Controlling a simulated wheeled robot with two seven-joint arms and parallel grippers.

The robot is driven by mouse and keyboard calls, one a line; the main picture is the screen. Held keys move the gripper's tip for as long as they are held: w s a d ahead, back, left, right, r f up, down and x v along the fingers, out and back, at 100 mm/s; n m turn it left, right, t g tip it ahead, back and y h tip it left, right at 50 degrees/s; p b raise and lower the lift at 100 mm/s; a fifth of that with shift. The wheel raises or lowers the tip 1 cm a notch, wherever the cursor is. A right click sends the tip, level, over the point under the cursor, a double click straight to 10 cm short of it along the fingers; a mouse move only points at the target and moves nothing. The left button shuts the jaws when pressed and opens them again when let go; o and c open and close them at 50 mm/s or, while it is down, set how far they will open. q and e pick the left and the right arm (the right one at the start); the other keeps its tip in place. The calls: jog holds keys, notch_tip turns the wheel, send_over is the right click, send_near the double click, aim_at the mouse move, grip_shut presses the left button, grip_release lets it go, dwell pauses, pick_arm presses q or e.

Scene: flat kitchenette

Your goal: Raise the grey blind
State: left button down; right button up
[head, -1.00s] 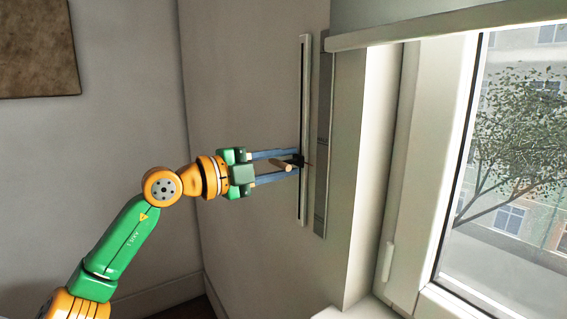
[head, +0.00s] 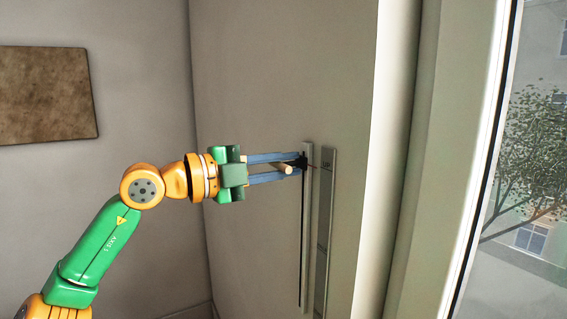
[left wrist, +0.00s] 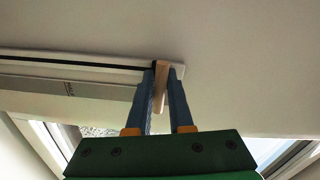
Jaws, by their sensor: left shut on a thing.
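My left gripper (head: 297,167) is shut on a pale wooden peg (head: 286,168). The peg sticks out from a dark slider at the upper end of a narrow upright rail (head: 304,240) on the wall. In the left wrist view the peg (left wrist: 161,88) sits between the two blue fingers, at one end of the rail (left wrist: 75,63). A grey strip (head: 325,230) with small, partly legible lettering runs beside the rail. The grey blind is not visible in the head view now; the window glass (head: 530,170) shows bare. My right gripper is not in view.
The window frame (head: 455,180) and the pale edge of its recess stand to the right of the rail. A brown panel (head: 45,95) hangs on the left wall. The wall around the rail is otherwise clear.

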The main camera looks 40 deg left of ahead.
aim_at(277, 163)
pick_arm(q)
jog(key=shift+r, duration=0.35)
jog(key=c, duration=0.9)
grip_release()
jog(key=shift+f, duration=0.1)
jog(key=shift+f, duration=0.1)
jog(key=b+v, duration=0.4)
jog(key=v, duration=0.3)
